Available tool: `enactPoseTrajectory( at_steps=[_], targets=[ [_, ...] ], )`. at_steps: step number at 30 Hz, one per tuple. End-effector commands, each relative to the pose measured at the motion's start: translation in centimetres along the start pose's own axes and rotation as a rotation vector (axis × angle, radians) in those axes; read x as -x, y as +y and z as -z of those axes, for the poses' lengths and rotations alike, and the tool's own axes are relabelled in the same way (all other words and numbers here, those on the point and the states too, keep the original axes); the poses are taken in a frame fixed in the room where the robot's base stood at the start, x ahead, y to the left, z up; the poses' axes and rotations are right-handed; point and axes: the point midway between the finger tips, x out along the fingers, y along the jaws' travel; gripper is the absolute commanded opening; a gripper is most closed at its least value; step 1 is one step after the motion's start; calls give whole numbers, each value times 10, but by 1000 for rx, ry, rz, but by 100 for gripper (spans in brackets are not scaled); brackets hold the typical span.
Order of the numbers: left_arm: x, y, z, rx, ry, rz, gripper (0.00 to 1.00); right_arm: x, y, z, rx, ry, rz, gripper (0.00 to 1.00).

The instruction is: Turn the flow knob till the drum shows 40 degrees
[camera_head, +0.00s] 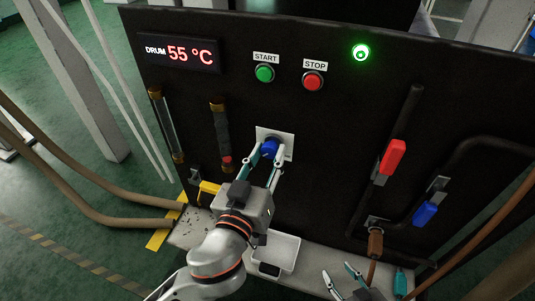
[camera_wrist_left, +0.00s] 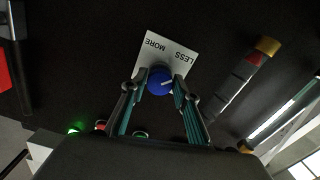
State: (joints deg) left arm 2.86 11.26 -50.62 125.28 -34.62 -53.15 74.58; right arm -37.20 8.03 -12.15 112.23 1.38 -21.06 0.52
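The flow knob (camera_head: 271,147) is blue and sits on a white plate (camera_head: 288,140) on the black panel. In the left wrist view the plate reads MORE and LESS upside down, and the knob (camera_wrist_left: 160,80) has a white pointer line toward the right, near the LESS side. My left gripper (camera_head: 268,152) has its fingers on both sides of the knob, seemingly touching it; its fingers also show in the left wrist view (camera_wrist_left: 160,82). The drum display (camera_head: 180,53) reads 55 °C in red. My right gripper (camera_head: 338,269) is open and empty at the bottom.
Above the knob are a green START button (camera_head: 264,73), a red STOP button (camera_head: 312,81) and a lit green lamp (camera_head: 361,53). Two tube gauges stand left. Red (camera_head: 393,157) and blue (camera_head: 425,213) valve handles are at right. A white tray (camera_head: 290,243) lies below.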

Motion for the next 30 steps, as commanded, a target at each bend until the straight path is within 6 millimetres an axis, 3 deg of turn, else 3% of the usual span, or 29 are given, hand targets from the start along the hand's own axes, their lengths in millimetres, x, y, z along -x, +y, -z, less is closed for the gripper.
enactPoseTrajectory(
  at_steps=[1, 2, 16, 30],
  targets=[
    [0, 0, 0, 0, 0, 0, 13, 0, 0, 1, -1, 1, 0, 40],
    [0, 0, 0, 0, 0, 0, 5, 0, 0, 1, -1, 1, 0, 40],
    [0, 0, 1, -72, -1, 2, 5, 4, 1, 10, -1, 9, -1, 40],
    [0, 0, 3, -459, 0, 2, 5, 19, 5, 35, 0, 11, -2, 40]
  ],
)
